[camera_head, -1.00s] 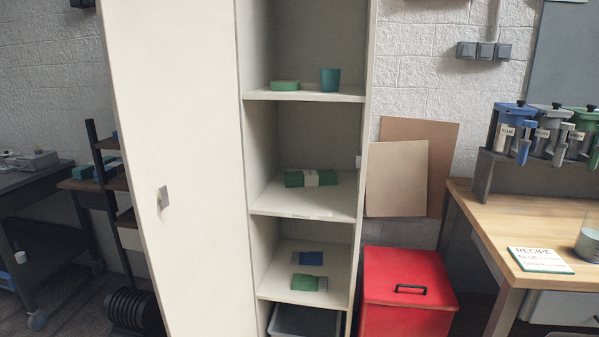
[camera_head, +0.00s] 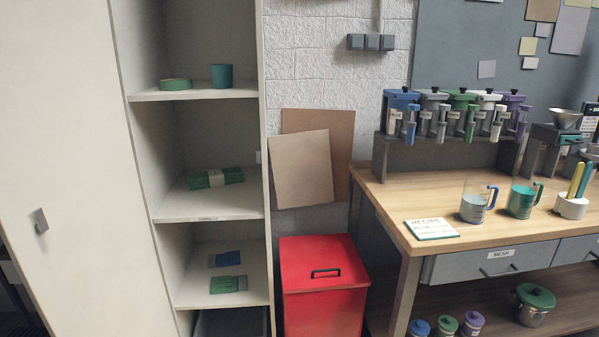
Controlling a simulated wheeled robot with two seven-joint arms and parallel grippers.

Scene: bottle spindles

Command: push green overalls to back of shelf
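A folded green bundle with a pale band (camera_head: 215,178) lies on the middle shelf (camera_head: 205,206) of an open white cabinet. It looks like folded overalls and sits towards the rear left, with bare shelf in front of it. A smaller folded green item with a grey end (camera_head: 226,284) lies near the front of the shelf below (camera_head: 196,297), with a blue folded item (camera_head: 227,258) behind it. I cannot read any label that tells which green one is the overalls. Neither of my grippers is in view.
The cabinet door (camera_head: 75,160) stands open at the left. A red lidded bin (camera_head: 323,290) stands right of the cabinet, beside a wooden workbench (camera_head: 385,185) with jugs and dispensers.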

